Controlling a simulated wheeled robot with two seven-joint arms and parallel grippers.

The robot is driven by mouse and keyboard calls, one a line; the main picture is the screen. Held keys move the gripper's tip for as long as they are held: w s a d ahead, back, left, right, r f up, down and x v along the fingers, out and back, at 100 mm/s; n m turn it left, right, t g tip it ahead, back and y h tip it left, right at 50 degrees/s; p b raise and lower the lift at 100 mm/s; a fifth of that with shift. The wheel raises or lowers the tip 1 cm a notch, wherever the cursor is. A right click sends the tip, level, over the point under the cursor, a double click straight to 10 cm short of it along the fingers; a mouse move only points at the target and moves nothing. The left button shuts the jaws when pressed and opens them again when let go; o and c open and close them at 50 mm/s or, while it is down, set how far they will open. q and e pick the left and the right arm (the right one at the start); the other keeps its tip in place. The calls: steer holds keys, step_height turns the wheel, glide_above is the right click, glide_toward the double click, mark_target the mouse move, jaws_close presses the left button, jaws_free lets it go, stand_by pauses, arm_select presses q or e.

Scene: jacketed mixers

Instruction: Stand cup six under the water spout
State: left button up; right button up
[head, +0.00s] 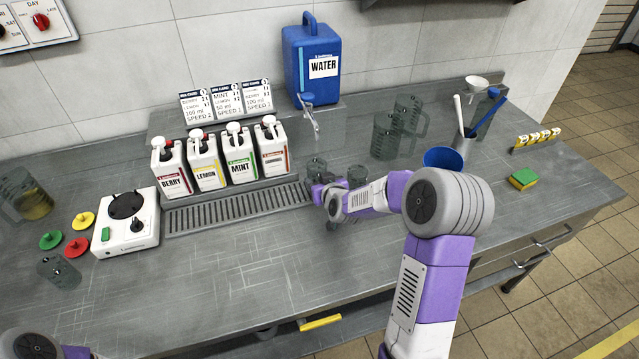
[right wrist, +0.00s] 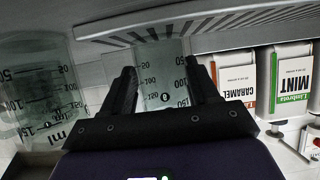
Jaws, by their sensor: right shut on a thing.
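The blue water jug (head: 312,60) stands on the raised ledge at the back, with its spout (head: 308,99) over the front. My right gripper (head: 317,190) is shut on a clear measuring cup (head: 316,167) below the spout, by the right end of the drip tray (head: 240,208). In the right wrist view the held cup (right wrist: 162,78) shows between the fingers, with a small dark round mark whose number I cannot read surely. The tray's slats appear close to its base; I cannot tell whether it touches. My left gripper is not in view.
A second clear cup (head: 357,175) stands just right of the held one. Two large clear pitchers (head: 385,137) and a blue bowl (head: 443,160) stand right. The front counter middle is clear.

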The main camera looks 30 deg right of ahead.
steer(key=shift+s, duration=0.1)
steer(key=o, duration=1.1)
steer(key=shift+f, duration=0.1)
steer(key=shift+s+r, duration=0.1)
steer(key=shift+r, duration=0.25)
steer(key=shift+p+v, duration=0.95)
steer(key=shift+v, duration=4.85)
steer(key=shift+a, duration=0.1)
